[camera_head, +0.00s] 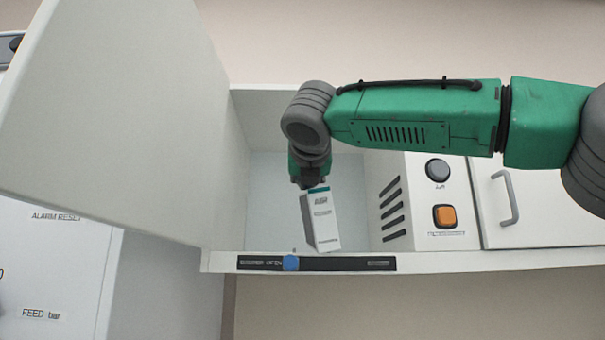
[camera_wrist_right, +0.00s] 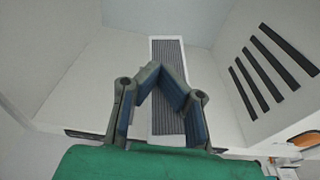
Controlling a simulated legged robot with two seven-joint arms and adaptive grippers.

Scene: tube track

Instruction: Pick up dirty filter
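My right gripper (camera_head: 311,184) comes down from above and overlaps the filter's upper left corner in the head view. In the right wrist view, the fingers (camera_wrist_right: 159,70) lean in and their tips meet in front of the ribbed face. I see nothing held between them. Contact with the filter cannot be told. My left gripper is not in view.
The compartment's large door (camera_head: 115,110) stands open at the left. A slotted panel (camera_head: 391,215) with a grey knob (camera_head: 437,169) and orange button (camera_head: 445,216) bounds the right. A black strip with a blue slider (camera_head: 291,263) runs along the front edge.

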